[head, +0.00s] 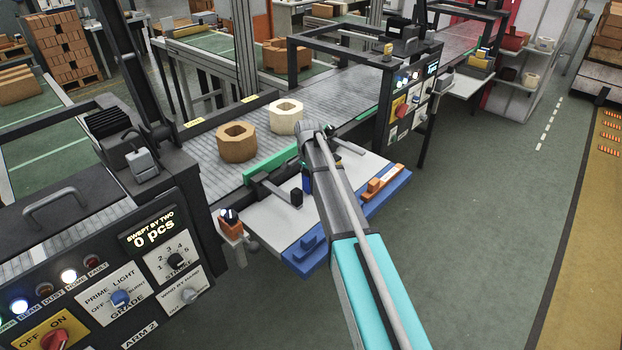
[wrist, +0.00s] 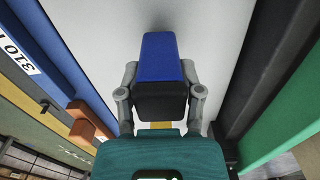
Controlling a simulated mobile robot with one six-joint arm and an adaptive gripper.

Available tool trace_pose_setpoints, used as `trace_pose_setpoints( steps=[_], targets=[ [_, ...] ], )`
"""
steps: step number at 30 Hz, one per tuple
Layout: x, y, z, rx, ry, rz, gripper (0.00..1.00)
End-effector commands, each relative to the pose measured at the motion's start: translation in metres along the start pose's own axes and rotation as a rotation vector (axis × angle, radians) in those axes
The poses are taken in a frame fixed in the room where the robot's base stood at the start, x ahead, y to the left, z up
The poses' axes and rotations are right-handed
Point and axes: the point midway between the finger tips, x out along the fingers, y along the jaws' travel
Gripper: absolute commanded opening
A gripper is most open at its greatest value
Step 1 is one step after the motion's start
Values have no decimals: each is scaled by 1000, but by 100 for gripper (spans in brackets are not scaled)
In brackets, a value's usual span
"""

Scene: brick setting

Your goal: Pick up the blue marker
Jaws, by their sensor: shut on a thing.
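The blue marker (wrist: 161,58), a blue block with a dark lower part, sits between the two grey fingers of my gripper (wrist: 161,84) in the wrist view. The fingers are shut on its sides. In the head view a small bit of its blue (head: 307,184) shows beside my arm, over the pale tray board (head: 268,220) with blue edges. My arm hides most of my gripper (head: 306,164) there. I cannot tell whether the marker touches the board.
A roller conveyor (head: 205,146) carries a tan hexagonal ring (head: 237,148) and a cream one (head: 286,121). A green rail (head: 270,162) and a black bracket (head: 272,187) stand beside the board. An orange-brown block (head: 383,183) lies on its right side. Open floor is at right.

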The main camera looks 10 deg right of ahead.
Motion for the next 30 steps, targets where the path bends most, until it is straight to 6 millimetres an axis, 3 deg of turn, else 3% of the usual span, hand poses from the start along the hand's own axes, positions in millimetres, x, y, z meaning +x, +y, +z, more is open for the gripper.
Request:
trace_pose_setpoints(
  steps=[30],
  targets=[
    [-90, 0, -1, 1, 0, 0, 0]
  ],
)
